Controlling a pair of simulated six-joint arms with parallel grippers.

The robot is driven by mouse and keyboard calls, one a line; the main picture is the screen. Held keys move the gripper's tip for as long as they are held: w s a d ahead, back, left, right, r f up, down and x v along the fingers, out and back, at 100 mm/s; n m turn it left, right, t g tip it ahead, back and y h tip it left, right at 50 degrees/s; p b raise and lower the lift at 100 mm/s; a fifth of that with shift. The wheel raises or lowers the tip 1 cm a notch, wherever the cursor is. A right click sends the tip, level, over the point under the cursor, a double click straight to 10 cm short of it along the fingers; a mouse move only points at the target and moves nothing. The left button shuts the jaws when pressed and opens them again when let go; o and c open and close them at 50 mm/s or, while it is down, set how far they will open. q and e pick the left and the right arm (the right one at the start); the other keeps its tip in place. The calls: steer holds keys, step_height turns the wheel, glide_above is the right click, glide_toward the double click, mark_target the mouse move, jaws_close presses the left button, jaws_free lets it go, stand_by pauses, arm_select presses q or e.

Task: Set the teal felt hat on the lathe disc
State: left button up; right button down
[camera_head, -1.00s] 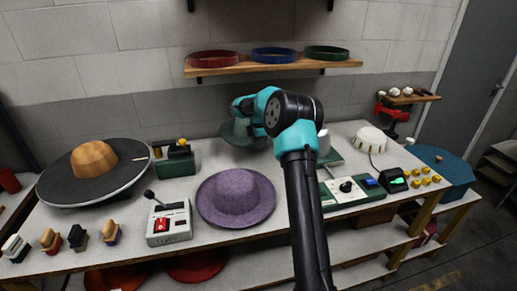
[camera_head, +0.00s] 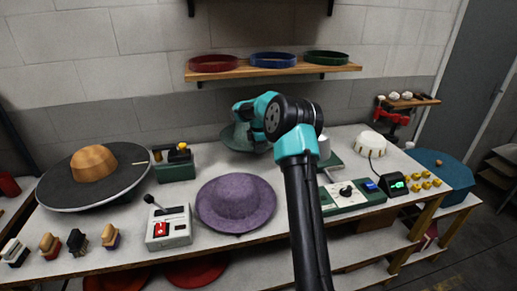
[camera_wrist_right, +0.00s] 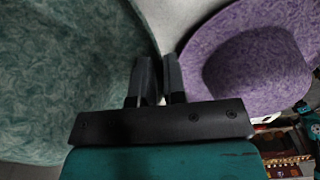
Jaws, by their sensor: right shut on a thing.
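The teal felt hat (camera_head: 238,137) is at the back middle of the bench, partly hidden behind my right arm. Its mottled brim (camera_wrist_right: 70,70) fills the left of the right wrist view. My right gripper (camera_head: 246,112) is at the hat; in the wrist view its fingers (camera_wrist_right: 157,76) are close together at the brim's edge, shut on it. I cannot tell whether the hat touches the bench. The lathe disc (camera_head: 60,187), dark with a pale rim, is at the left of the bench, with a wooden crown block (camera_head: 93,163) on it. My left gripper is not in view.
A purple hat (camera_head: 237,203) lies mid-bench, beside a white lever box (camera_head: 168,226). A green box (camera_head: 176,165) stands between the disc and the teal hat. Small brushes (camera_head: 78,240) line the front left. A control panel (camera_head: 350,195) is at right.

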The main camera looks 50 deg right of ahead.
steer(key=s+a+r, duration=0.1)
steer(key=s+r, duration=0.2)
steer(key=r, duration=1.2)
